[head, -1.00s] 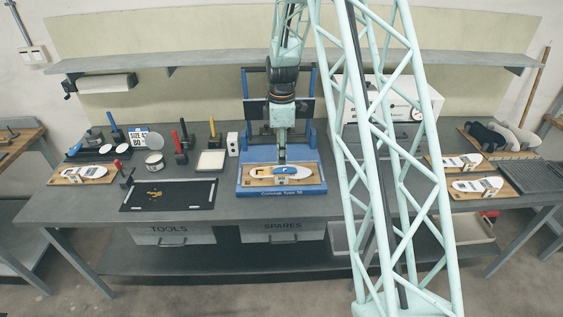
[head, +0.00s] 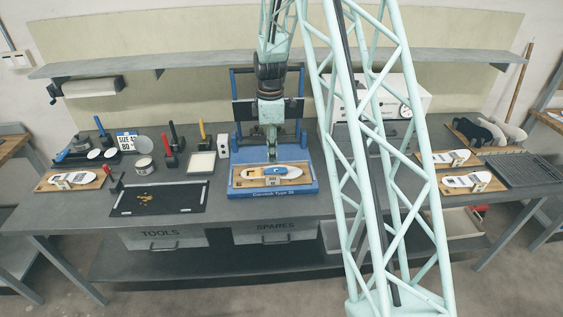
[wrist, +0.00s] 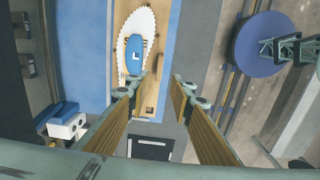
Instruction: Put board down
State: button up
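The board (head: 243,181), a tan wooden plate, lies flat on the blue press bed (head: 247,191) in the middle of the bench. A white insole (head: 292,172) with a blue patch lies on the board, and a small size tag stands at its front edge. In the wrist view the board (wrist: 152,98) shows at upper centre with the insole (wrist: 143,22) on it.
A black mat (head: 158,199) with small brass bits lies left of the press. A similar board (head: 49,183) with an insole lies at far left; others (head: 480,186) lie at right. Upright tools and a white tray (head: 202,163) stand left of the press. A grey grille (head: 520,170) lies at far right.

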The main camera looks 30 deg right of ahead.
jog(key=s+a+r+m+t, duration=0.1)
jog(key=s+a+r+m, duration=0.1)
jog(key=s+a+r, duration=0.5)
jog(key=s+a+r+m, duration=0.2)
jog(key=s+r, duration=0.3)
jog(key=r, duration=0.6)
jog(key=s+a+r+m+t, duration=0.15)
jog(key=s+a+r, duration=0.25)
jog(key=s+r, duration=0.4)
jog(key=s+a+r+m, duration=0.2)
jog(key=s, duration=0.7)
jog(key=s+a+r+m, duration=0.3)
jog(key=s, duration=0.6)
jog(key=s+a+r+m+t, duration=0.1)
jog(key=s+a+r+m, duration=0.1)
jog(key=s, duration=0.7)
jog(key=shift+a+r, duration=0.3)
jog(key=shift+a, duration=0.3)
jog(key=shift+s, duration=0.25)
jog(key=shift+w, duration=0.1)
jog(key=shift+o, duration=0.9)
jog(key=shift+f, duration=0.1)
